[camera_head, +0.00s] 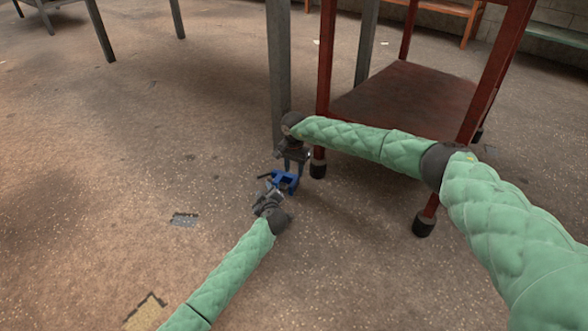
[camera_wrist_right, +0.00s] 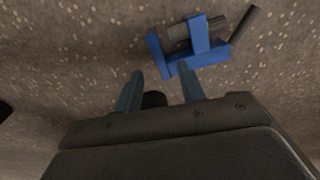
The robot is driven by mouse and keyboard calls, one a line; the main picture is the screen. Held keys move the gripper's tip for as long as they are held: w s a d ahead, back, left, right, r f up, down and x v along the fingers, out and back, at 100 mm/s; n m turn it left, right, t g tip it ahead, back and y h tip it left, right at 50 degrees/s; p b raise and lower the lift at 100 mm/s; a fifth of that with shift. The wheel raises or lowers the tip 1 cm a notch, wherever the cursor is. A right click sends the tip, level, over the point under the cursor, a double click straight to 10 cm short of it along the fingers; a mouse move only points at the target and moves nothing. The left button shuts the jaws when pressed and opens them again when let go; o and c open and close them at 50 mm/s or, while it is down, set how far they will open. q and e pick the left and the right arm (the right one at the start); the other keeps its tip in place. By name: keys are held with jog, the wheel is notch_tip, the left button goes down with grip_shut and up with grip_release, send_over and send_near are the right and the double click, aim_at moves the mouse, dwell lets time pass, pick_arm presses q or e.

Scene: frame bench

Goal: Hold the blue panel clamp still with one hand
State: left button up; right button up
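The blue panel clamp (camera_head: 285,181) is a small blue frame with a dark handle sticking out to the left in the head view. It also shows at the top of the right wrist view (camera_wrist_right: 200,45), with a grey cylinder through it. My right gripper (camera_head: 294,168) is just above the clamp in the head view. In the right wrist view its two fingers (camera_wrist_right: 160,88) stand apart with the clamp beyond their tips, nearer the right finger. My left gripper (camera_head: 271,192) is just below the clamp, very close to it. Its fingers are too small to tell whether they touch it.
A red-framed cart (camera_head: 405,98) with a dark lower shelf and black feet stands right behind my right arm. A grey post (camera_head: 279,70) rises close behind the clamp. The speckled floor (camera_head: 110,150) to the left is mostly clear, with a few worn patches.

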aim_at(294, 181)
jog(key=shift+s+f+n, duration=0.1)
jog(key=shift+n, duration=0.6)
jog(key=shift+f, duration=3.8)
grip_shut()
